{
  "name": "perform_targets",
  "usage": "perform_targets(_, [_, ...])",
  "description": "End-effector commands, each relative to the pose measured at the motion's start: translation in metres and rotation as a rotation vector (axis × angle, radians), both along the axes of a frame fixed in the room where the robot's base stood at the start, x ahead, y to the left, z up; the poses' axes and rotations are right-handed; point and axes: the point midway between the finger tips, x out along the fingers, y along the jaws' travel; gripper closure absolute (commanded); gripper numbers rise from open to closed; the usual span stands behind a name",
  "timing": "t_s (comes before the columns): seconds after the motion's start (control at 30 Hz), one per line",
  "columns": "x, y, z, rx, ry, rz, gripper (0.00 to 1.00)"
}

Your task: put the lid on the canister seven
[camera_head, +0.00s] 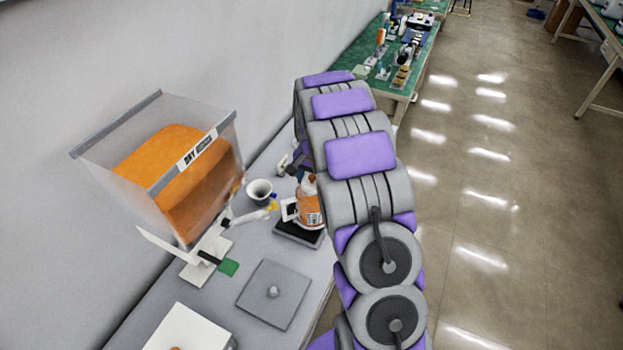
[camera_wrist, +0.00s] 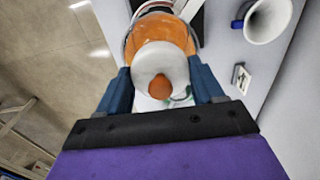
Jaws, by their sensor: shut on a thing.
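My gripper (camera_wrist: 162,82) is shut on a white round lid (camera_wrist: 150,58) with an orange-brown knob (camera_wrist: 160,88); its two blue fingers stand at either side. An orange canister (camera_wrist: 165,36) shows just beyond the lid in the wrist view, and the lid overlaps it there. I cannot tell whether the lid touches the canister. In the head view the orange canister (camera_head: 307,209) with a white label stands beside my arm, over a dark platform (camera_head: 298,234). My arm hides part of it. No number is readable on it.
A white cup-like vessel (camera_head: 260,189) stands left of the canister. A large clear bin (camera_head: 222,125) of orange material stands against the wall. A grey square plate with a knob (camera_head: 262,305) and a white box (camera_head: 180,325) are nearer. A green-topped table (camera_head: 411,60) stands beyond.

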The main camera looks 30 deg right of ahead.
Motion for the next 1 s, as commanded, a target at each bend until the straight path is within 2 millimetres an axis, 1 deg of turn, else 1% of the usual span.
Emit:
perform_targets(0.47, [0.0,0.0,-0.0005,0.0,0.0,0.0,0.61])
perform_targets(0.5, [0.0,0.0,-0.0005,0.0,0.0,0.0,0.32])
perform_targets(0.8, [-0.0001,0.0,-0.0006,0.0,0.0,0.0,0.03])
perform_targets(0.97, [-0.0001,0.0,-0.0006,0.0,0.0,0.0,0.03])
perform_targets(1.0, [-0.0001,0.0,-0.0006,0.0,0.0,0.0,0.0])
